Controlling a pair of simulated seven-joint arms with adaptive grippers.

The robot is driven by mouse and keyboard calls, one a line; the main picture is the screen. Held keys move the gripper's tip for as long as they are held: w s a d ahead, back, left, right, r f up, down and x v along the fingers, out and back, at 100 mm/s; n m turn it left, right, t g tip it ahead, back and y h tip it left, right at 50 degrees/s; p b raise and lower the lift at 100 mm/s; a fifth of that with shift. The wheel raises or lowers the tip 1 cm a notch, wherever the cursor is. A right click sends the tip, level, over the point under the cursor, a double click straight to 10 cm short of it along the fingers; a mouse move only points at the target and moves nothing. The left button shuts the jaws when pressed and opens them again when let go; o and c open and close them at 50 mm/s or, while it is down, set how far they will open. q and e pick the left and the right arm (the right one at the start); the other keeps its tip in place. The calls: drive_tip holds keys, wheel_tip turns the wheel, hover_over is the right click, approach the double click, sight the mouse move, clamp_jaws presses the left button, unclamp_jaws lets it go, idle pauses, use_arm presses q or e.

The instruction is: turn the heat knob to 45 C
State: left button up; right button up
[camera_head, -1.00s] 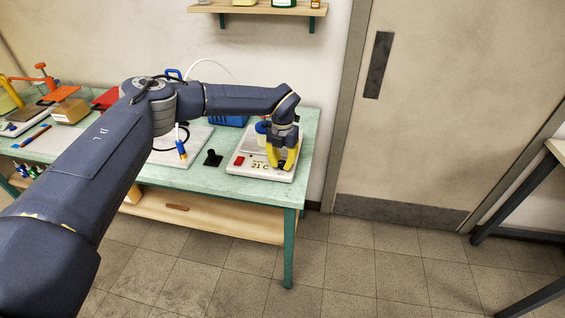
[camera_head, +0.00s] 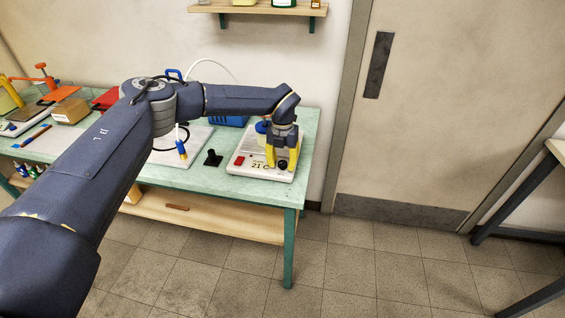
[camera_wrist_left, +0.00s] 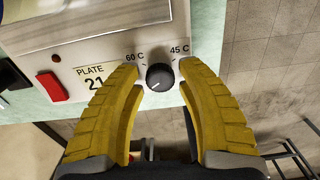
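The heat knob (camera_wrist_left: 159,77) is a round black dial on the front of the white hot plate (camera_wrist_left: 60,32). Labels 60 C and 45 C are printed to its upper left and upper right in the left wrist view. A pale mark shows at the knob's lower left. My left gripper (camera_wrist_left: 160,72) is open, its two yellow fingers on either side of the knob with gaps visible. In the head view, the left gripper (camera_head: 282,160) hangs over the hot plate's front right corner (camera_head: 288,176); the plate reads 21 C. My right gripper is out of view.
A red button (camera_wrist_left: 52,86) sits left of the plate label. A black stand (camera_head: 213,158) and a blue-tipped cable (camera_head: 181,150) lie to the left on the green table (camera_head: 225,178). Free floor lies beyond the table's front edge.

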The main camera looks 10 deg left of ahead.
sight(283, 163)
use_arm(q)
drive_tip(key=shift+o, duration=1.1)
drive_tip(key=shift+r, duration=0.1)
wheel_tip(283, 163, up, 12)
